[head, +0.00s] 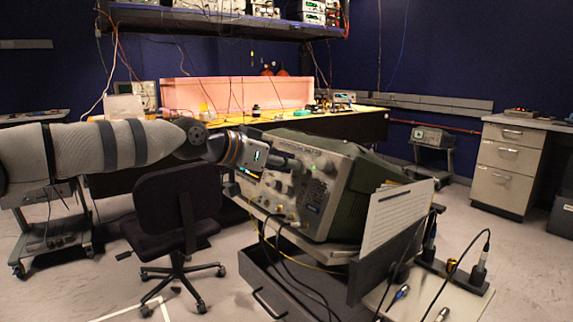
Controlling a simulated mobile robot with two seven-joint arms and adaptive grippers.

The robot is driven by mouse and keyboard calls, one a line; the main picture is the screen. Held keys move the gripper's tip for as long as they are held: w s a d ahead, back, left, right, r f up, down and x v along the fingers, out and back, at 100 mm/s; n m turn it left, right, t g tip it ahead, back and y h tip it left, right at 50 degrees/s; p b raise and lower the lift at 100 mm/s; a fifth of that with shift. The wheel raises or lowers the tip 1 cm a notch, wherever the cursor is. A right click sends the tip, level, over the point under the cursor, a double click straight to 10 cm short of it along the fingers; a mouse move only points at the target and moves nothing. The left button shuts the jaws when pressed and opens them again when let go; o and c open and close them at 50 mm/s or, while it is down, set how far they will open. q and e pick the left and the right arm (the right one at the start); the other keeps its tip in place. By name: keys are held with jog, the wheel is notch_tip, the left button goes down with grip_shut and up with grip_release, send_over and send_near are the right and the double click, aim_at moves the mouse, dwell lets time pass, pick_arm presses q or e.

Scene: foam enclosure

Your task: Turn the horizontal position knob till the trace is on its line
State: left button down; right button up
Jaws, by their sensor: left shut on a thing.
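The oscilloscope (318,205) is a grey-green instrument on a cart, its front panel of knobs and sockets facing left. My left arm reaches across from the left. Its gripper (292,164) is at the upper part of the panel, shut on what looks like a knob there. The fingers hide that knob, so its pointer cannot be read. The scope's screen (248,173) is mostly covered by my gripper; only a small lit part shows, too small to tell where the trace lies against its line. My right gripper is not in view.
Papers (392,214) stand against the scope's right side. Black cables hang from the panel over the cart's open drawer (280,285). A black office chair (172,210) stands below my left arm. A workbench with pink foam (235,93) is behind.

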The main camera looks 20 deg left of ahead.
pick_arm(q)
jog(key=m, duration=0.3)
jog(key=m+b, duration=0.1)
jog(key=shift+f+m, duration=0.25)
jog(key=shift+m, duration=0.05)
jog(key=m+b, duration=0.1)
jog(key=m, duration=0.3)
jog(key=shift+m, duration=0.3)
jog(key=m+b, duration=0.1)
jog(key=m, duration=0.3)
jog(key=shift+r+m+h, duration=0.1)
jog(key=shift+m+h, duration=0.2)
jog(key=shift+m, duration=0.1)
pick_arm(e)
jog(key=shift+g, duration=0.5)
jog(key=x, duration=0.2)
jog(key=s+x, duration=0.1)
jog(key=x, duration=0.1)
pick_arm(q)
jog(key=c, duration=1.9)
grip_release()
jog(key=shift+g, duration=0.3)
jog(key=v, duration=1.2)
jog(key=shift+a, duration=0.1)
